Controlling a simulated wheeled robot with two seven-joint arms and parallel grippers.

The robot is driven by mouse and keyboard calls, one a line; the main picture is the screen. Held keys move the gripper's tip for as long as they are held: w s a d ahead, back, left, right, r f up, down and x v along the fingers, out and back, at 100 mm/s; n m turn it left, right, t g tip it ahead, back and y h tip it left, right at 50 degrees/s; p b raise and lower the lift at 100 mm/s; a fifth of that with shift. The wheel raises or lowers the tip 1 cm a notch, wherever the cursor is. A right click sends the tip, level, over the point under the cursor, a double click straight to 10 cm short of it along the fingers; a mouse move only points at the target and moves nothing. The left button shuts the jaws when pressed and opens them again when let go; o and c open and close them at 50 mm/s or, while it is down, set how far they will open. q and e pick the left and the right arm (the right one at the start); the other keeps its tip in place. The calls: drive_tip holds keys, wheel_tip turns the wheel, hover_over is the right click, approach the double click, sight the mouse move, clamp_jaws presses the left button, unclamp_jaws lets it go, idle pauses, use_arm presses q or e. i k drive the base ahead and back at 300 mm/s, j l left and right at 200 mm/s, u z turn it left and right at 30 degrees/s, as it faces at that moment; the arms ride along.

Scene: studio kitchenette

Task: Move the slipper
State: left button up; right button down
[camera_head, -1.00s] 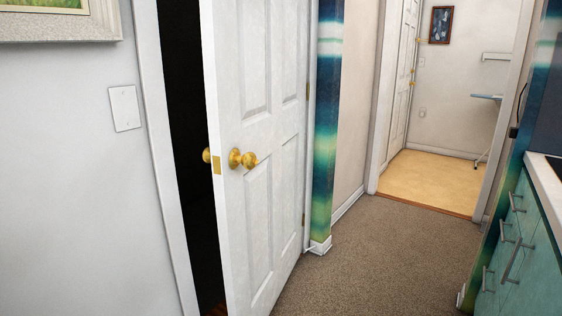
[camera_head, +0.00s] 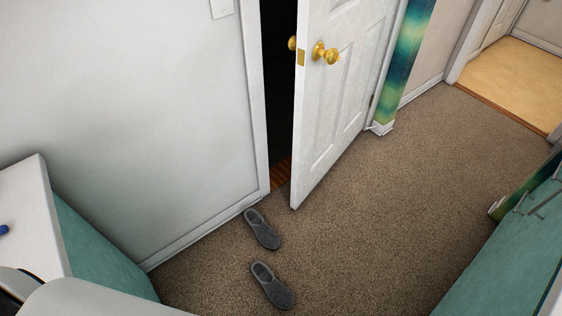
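Two dark grey slippers lie on the brown carpet in the head view, side by side with a gap between them. One slipper (camera_head: 262,229) is close to the wall by the door frame. The other slipper (camera_head: 272,286) is nearer to me. Both look flat on the floor with their openings upward. Neither of my grippers shows in this view, and nothing is seen touching the slippers.
A white door (camera_head: 340,85) with brass knobs stands partly open beyond the slippers. A teal cabinet with a white top (camera_head: 30,215) is at the left, and teal drawers (camera_head: 505,245) are at the right. The carpet (camera_head: 390,200) between is clear.

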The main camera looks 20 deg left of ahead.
sight(279, 295)
drive_tip(key=k+j+u, duration=0.15)
drive_tip(key=k, duration=0.35)
drive_tip(key=k+j+u, duration=0.15)
drive_tip(key=k, duration=0.4)
drive_tip(key=j, duration=0.1)
